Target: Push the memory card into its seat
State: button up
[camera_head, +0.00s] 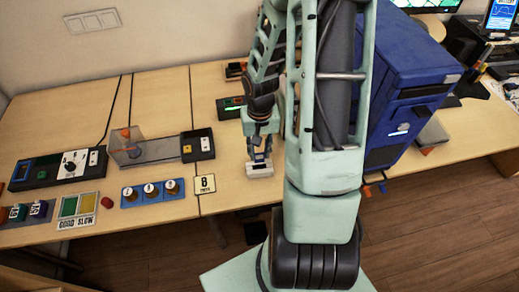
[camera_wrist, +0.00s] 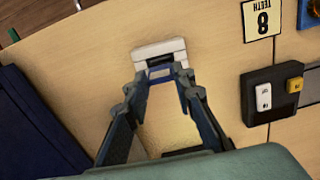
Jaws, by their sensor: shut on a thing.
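My gripper (camera_head: 259,157) points down over the wooden table, just above a small white block (camera_head: 260,170). In the wrist view my gripper (camera_wrist: 161,73) has its fingertips close together at the near edge of the white block (camera_wrist: 158,49). The fingertips are shut on a small piece, taken as the memory card (camera_wrist: 160,72), mostly hidden between them. The white block has a dark slot along its near side, which looks like the card's seat. I cannot tell how far the card is in the slot.
A sign reading 8 TEETH (camera_head: 205,184) lies left of the block. A dark unit with white and yellow buttons (camera_head: 197,145) stands beyond it. A large blue cabinet (camera_head: 408,80) stands to the right. Bare table surrounds the block.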

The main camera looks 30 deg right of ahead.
aim_at(259, 159)
jog(key=shift+f+b, duration=0.45)
jog(key=shift+f, duration=0.4)
jog(key=shift+f+b, duration=1.45)
dwell(1.0)
jog(key=o, duration=0.8)
jog(key=shift+c, duration=0.2)
notch_tip(259, 159, up, 12)
jog(key=shift+r, duration=0.1)
dwell(0.3)
